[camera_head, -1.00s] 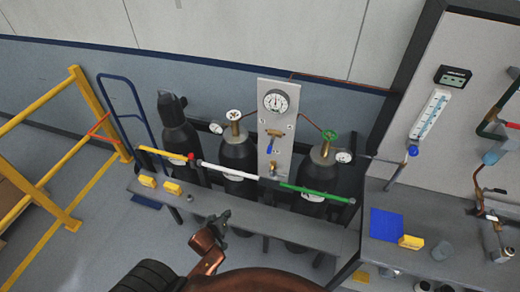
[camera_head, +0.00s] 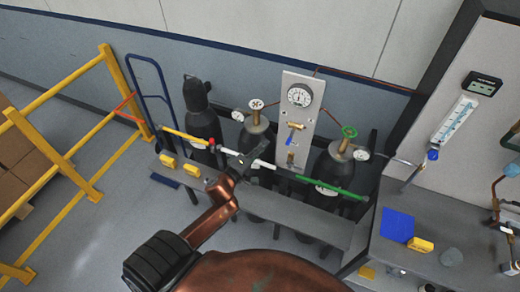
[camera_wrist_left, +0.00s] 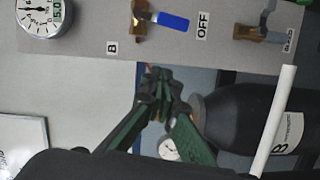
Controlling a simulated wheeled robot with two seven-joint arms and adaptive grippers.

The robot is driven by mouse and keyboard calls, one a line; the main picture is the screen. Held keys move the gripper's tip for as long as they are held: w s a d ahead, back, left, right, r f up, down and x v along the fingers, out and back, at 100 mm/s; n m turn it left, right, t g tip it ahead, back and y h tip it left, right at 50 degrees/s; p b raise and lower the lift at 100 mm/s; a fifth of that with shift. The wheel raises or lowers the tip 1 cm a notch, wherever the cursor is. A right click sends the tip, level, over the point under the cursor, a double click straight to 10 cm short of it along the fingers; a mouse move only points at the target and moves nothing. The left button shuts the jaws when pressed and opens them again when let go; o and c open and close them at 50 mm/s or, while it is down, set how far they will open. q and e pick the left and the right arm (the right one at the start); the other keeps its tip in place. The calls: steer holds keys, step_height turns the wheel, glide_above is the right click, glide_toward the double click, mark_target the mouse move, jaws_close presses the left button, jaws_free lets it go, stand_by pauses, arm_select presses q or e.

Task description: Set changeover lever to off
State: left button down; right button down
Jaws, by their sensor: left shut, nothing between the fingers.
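The changeover valve (camera_head: 296,126) is brass, mounted on the grey panel below the round gauge, with a blue lever (camera_head: 292,142) pointing down. In the left wrist view, where the panel appears sideways, the blue lever (camera_wrist_left: 172,21) extends from the brass body toward the OFF label (camera_wrist_left: 203,25), its tip just short of it. A B label (camera_wrist_left: 112,47) sits to one side. My left gripper (camera_head: 243,163) is shut and empty, to the lower left of the lever and apart from it. Its closed fingers (camera_wrist_left: 158,88) show off the panel's edge. My right gripper is out of view.
Gas cylinders (camera_head: 203,122) stand behind a bench, on both sides of the panel (camera_head: 298,75). A yellow, white and green rail (camera_head: 325,186) runs in front of them. A second brass valve (camera_wrist_left: 262,34) sits lower on the panel. A yellow barrier (camera_head: 75,165) stands left.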

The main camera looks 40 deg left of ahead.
arm_select(q)
steer(key=w+d+p, duration=0.1)
steer(key=w+d, duration=0.3)
steer(key=w, duration=0.1)
steer(key=shift+w+f, duration=0.35)
steer(key=shift+f, duration=0.1)
steer(key=shift+a, duration=0.1)
